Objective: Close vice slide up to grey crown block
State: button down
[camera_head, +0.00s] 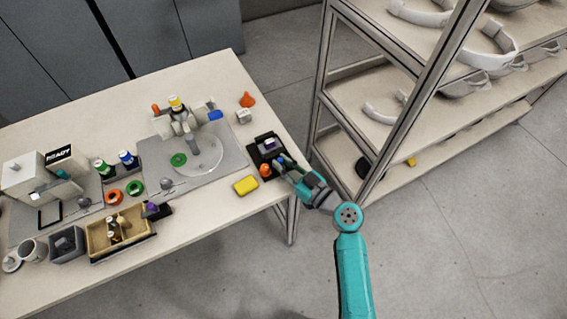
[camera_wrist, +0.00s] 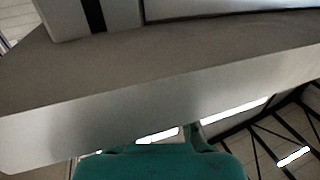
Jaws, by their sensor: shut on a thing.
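The vice (camera_head: 256,152) is a dark block near the right end of the table. A small grey block (camera_head: 268,146), which looks like the grey crown block, sits in it, with a bluish part at its top. An orange knob (camera_head: 265,169) is at the vice's near side. My gripper (camera_head: 281,162) reaches in from the right, low over the vice, shut on what looks like the vice slide. The fingers cover most of the slide, so any gap to the block cannot be told. The wrist view shows neither vice nor block clearly.
A yellow block (camera_head: 246,185) lies left of the vice. A grey plate with a clear disc (camera_head: 205,154) is further left. A wooden tray (camera_head: 148,228) stands at the front. A shelf rack (camera_head: 325,95) stands close on the right. A pale slab edge (camera_wrist: 150,105) fills the wrist view.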

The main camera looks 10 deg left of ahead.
jog(key=shift+w+a, duration=0.55)
jog(key=shift+w, duration=0.25)
jog(key=c, duration=1.4)
grip_release()
jog(key=shift+v, duration=6)
